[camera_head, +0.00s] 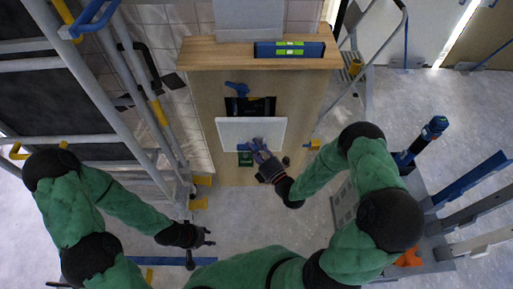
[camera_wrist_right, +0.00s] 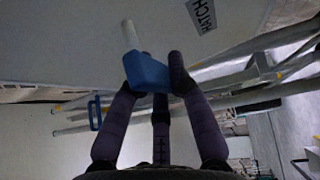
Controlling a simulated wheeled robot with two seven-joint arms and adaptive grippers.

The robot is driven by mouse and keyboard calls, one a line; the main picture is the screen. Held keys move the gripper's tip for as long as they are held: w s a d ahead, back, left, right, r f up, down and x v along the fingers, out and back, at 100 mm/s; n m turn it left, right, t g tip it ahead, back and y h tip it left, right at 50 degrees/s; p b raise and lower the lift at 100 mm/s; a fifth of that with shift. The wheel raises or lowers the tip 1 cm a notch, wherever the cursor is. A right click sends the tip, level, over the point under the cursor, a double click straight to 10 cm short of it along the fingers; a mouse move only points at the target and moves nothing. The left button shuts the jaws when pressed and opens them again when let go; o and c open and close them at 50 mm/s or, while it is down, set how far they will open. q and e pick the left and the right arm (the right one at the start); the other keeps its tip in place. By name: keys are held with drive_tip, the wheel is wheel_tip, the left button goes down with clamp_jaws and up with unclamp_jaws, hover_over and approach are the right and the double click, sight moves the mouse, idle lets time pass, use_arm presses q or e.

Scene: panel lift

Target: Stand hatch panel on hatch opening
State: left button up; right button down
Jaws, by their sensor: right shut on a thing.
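The white hatch panel (camera_head: 250,133) stands against the front of a wooden cabinet (camera_head: 190,55), just below and partly over the dark hatch opening (camera_head: 258,106). My right gripper (camera_head: 260,149) is at the panel's lower middle, shut on its blue handle (camera_wrist_right: 147,73). The right wrist view shows this handle between the fingers, with a pale stem running to the panel's grey face (camera_wrist_right: 75,40) and a label reading HATCH. Whether the panel's lower edge rests on anything is hidden. My left gripper (camera_head: 208,237) is empty, its fingers apart, low and left of the cabinet.
A blue spirit level (camera_head: 289,49) lies on the cabinet top. A blue latch-like part (camera_head: 237,88) sits above the opening. Metal scaffolding (camera_head: 110,70) stands left, a stepladder (camera_head: 370,60) behind right, and a grey cart (camera_head: 440,215) to the right. Floor before the cabinet is clear.

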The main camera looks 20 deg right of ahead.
drive_tip(key=shift+w+f+y, duration=0.3)
drive_tip(key=shift+w+f, duration=0.05)
drive_tip(key=w+d+f+b, duration=0.1)
drive_tip(key=w+b, duration=0.1)
drive_tip(key=w, duration=0.4)
drive_tip(key=w+d+f+b, duration=0.1)
drive_tip(key=w+d+b, duration=0.1)
drive_tip(key=w, duration=0.4)
drive_tip(key=shift+d, duration=0.25)
idle(0.4)
drive_tip(key=shift+w+r, duration=0.1)
drive_tip(key=shift+r, duration=0.1)
drive_tip(key=shift+w+d+r, duration=0.1)
drive_tip(key=shift+w+r, duration=0.05)
drive_tip(key=shift+w, duration=0.1)
drive_tip(key=shift+w+d+r+m+g+p, duration=0.1)
drive_tip(key=shift+w+r+m+g+p, duration=0.1)
drive_tip(key=shift+w+m+g+p, duration=0.25)
idle(0.3)
drive_tip(key=shift+s+f+b, duration=0.1)
drive_tip(key=shift+f+b, duration=0.25)
drive_tip(key=shift+b, duration=0.75)
idle(1.5)
drive_tip(key=shift+f+b, duration=0.55)
drive_tip(key=shift+b, duration=0.2)
idle(0.3)
